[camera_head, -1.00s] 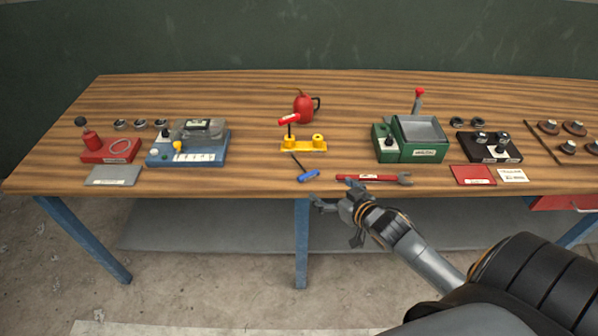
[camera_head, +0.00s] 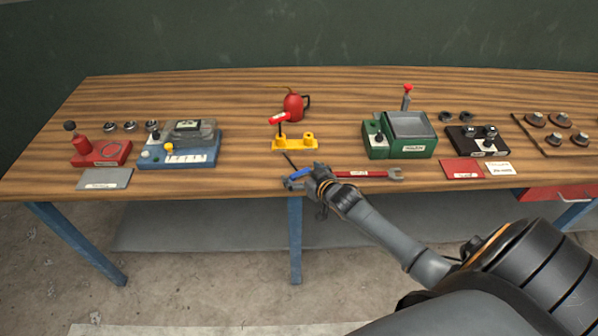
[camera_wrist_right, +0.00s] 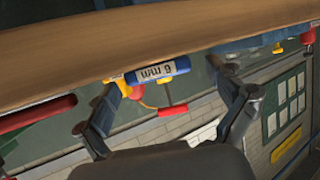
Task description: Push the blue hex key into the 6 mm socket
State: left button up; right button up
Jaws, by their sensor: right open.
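The blue hex key (camera_head: 297,174) lies near the table's front edge, its dark shaft pointing back and left. In the right wrist view its blue handle (camera_wrist_right: 157,72), marked "6 mm", shows between my fingers. My right gripper (camera_head: 298,184) is open around the handle; I cannot tell whether a finger touches it. In the wrist view the right gripper's fingers (camera_wrist_right: 172,92) are well apart. The yellow socket block (camera_head: 294,144) stands behind the key. A red-handled key (camera_head: 279,119) stands upright at its left end; its right end has a raised yellow boss. Socket sizes are unreadable. My left gripper is not in view.
A red wrench (camera_head: 368,174) lies right of my gripper, partly behind my arm. A red oil can (camera_head: 294,104) stands behind the block. A blue device (camera_head: 180,154) is left, a green box (camera_head: 402,139) right. Bare wood lies between the blue device and the block.

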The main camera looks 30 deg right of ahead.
jog(key=c, duration=1.3)
jog(key=shift+c, duration=0.3)
jog(key=shift+r, duration=0.15)
